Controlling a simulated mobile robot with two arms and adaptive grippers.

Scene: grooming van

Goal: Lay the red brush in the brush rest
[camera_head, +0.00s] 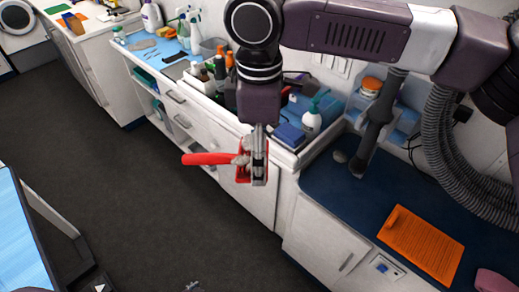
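The red brush (206,158) is in my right gripper (254,172), whose arm comes in from the upper right. Its handle points left, roughly level, and its head is at the fingers, partly hidden by them. The gripper looks shut on it, in the air in front of the white cabinets. A small grey part at the bottom edge looks like the tip of my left gripper (193,287); its fingers cannot be made out. I cannot pick out the brush rest with certainty. A flat orange piece (425,245) with a raised left edge lies on the dark blue counter.
The blue counter (340,205) is mostly clear at its left part. A crowded white-rimmed tray of bottles and a blue box (289,134) stands behind the gripper. A pink item (494,282) lies at the lower right. A light blue table (20,235) stands at left, with open floor between.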

